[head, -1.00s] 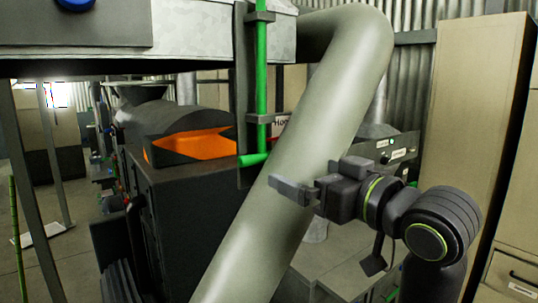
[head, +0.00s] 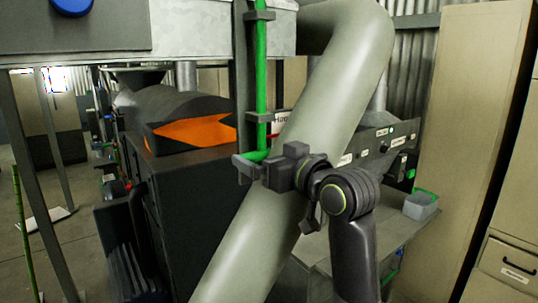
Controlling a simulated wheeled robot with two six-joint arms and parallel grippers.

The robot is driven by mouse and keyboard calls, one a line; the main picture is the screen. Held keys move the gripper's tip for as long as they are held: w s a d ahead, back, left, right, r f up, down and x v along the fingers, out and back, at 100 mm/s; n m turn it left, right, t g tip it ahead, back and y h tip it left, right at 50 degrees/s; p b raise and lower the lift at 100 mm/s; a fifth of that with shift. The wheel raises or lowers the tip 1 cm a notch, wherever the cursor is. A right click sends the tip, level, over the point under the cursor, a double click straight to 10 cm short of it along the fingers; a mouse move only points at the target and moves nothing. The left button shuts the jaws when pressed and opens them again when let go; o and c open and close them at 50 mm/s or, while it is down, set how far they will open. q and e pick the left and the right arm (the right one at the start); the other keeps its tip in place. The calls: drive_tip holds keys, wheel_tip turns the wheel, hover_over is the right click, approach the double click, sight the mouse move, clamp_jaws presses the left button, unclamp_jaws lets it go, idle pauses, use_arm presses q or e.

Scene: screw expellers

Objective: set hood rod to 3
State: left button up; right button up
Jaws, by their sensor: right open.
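The hood rod (head: 261,75) is a green upright rod held by dark brackets on a grey post. Its lower end bends into a short green handle (head: 257,156). A white sign starting "Hoo" (head: 281,118) is partly hidden behind the large pipe. My right gripper (head: 243,165) is open at the handle, its fingers overlapping the handle's left part in the head view. I cannot tell whether the handle lies between the fingers or behind them. No number marks on the rod are readable. My left gripper is not in view.
A thick grey-green pipe (head: 325,105) slants down close behind my right gripper. A dark machine with an orange opening (head: 195,131) stands to the left. A labelled control panel (head: 385,145) and a small bin (head: 421,204) are at the right. Tall beige cabinets (head: 465,130) stand further right.

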drive_tip(key=c, duration=1.1)
wheel_tip(320, 180, down, 12)
drive_tip(key=b, duration=0.9)
drive_tip(key=shift+f, duration=0.3)
drive_tip(key=o, duration=1.1)
drive_tip(key=shift+s, duration=0.1)
